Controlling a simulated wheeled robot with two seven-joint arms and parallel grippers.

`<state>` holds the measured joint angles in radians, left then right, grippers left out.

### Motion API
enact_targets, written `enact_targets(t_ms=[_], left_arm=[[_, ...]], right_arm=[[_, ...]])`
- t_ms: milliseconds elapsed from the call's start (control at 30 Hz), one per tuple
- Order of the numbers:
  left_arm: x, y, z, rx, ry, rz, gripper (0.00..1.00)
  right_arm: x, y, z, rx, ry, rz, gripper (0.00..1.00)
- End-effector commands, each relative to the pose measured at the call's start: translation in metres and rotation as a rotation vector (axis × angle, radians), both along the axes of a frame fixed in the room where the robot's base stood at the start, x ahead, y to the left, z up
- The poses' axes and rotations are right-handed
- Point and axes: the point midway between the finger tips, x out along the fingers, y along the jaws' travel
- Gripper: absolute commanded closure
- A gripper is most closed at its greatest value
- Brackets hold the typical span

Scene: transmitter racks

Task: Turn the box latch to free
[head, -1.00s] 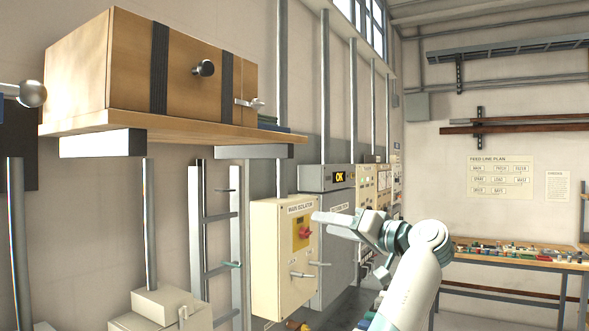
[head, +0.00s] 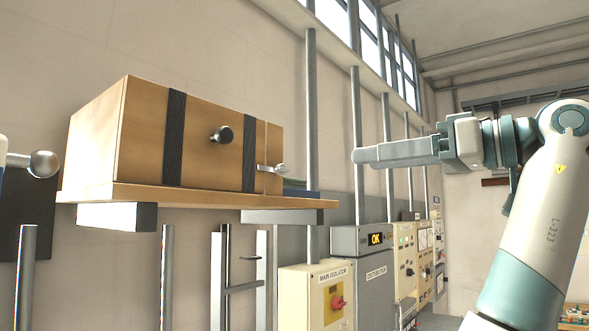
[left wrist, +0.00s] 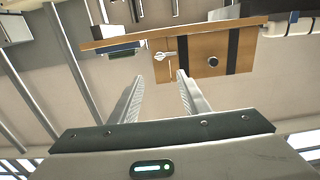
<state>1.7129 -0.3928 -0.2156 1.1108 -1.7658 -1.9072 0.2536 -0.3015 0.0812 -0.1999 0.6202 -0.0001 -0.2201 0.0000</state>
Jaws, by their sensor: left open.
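The wooden box (head: 200,138) has two dark straps and a round black knob (head: 221,134). A small metal latch (head: 271,169) is on its front near the right end, with its arm roughly level; the latch also shows in the left wrist view (left wrist: 165,56). My left gripper (head: 357,155) is to the right of the box, apart from it, pointing left in the head view. In the left wrist view its two fingers (left wrist: 160,75) are spread and empty, and the latch appears just beyond the tips. My right gripper is not in view.
The box stands on a wooden shelf (head: 190,195). A metal ball on an arm (head: 43,163) is at the left edge. Below are a main isolator box (head: 315,295) and grey and cream cabinets. Upright metal poles (head: 311,120) line the wall behind.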

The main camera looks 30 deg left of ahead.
Motion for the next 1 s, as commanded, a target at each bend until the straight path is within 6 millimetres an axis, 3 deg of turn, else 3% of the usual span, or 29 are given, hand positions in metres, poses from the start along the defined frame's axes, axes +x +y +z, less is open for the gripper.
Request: enact_targets(t_ms=[367, 1000], left_arm=[[0.003, 0.031, 0.002, -0.001, 0.0, 0.002, 0.58], [0.011, 0.142, 0.003, -0.001, 0.002, 0.003, 0.58]], right_arm=[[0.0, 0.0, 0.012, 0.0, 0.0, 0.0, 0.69], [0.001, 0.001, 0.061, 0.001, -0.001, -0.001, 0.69]])
